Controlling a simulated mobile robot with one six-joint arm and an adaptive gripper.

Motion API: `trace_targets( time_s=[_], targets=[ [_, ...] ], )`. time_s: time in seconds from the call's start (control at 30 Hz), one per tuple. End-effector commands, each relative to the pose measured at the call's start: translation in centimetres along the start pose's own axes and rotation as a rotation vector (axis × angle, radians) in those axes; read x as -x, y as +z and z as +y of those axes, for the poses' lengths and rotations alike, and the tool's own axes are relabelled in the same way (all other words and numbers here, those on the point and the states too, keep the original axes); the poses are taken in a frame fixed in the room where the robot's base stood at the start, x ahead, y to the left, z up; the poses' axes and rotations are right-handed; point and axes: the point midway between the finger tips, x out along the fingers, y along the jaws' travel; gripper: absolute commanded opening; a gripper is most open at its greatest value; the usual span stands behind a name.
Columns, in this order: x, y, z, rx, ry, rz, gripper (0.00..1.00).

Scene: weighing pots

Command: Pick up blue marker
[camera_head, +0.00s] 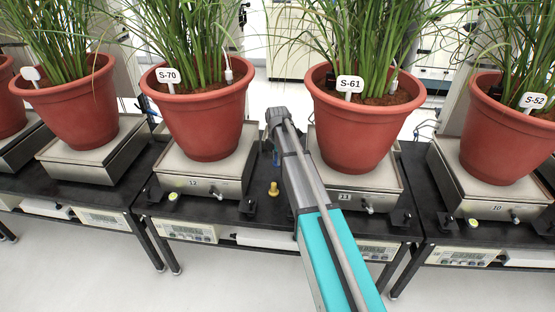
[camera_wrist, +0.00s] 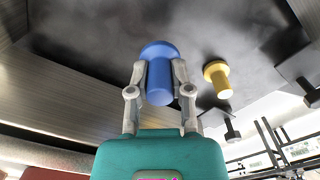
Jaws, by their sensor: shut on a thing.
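The blue marker (camera_wrist: 159,75) is a short cylinder with a wider round end, in the middle of the wrist view. My gripper (camera_wrist: 160,80) has one grey finger on each side of it and is shut on it. In the head view my arm reaches in from the lower right, and my gripper (camera_head: 275,150) is between the two middle scales, over the black table. Only a sliver of blue shows beside the arm there. I cannot tell whether the marker touches the black surface.
A yellow peg (camera_head: 273,189) stands on the black table (camera_head: 262,215) just left of my arm; it also shows in the wrist view (camera_wrist: 217,79). Potted plants S-70 (camera_head: 200,115) and S-61 (camera_head: 358,130) stand on scales either side of my arm, leaves overhanging.

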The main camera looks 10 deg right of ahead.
Motion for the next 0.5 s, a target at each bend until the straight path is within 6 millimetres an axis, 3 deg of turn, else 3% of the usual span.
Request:
trace_targets(
  time_s=[0.03,0.2,0.5],
  targets=[
    [1.1,0.0,0.0,-0.001,0.0,0.0,0.0],
    [2.8,0.1,0.0,-0.001,0.0,0.0,0.0],
    [4.5,0.0,0.0,-0.001,0.0,0.0,0.0]
  ],
)
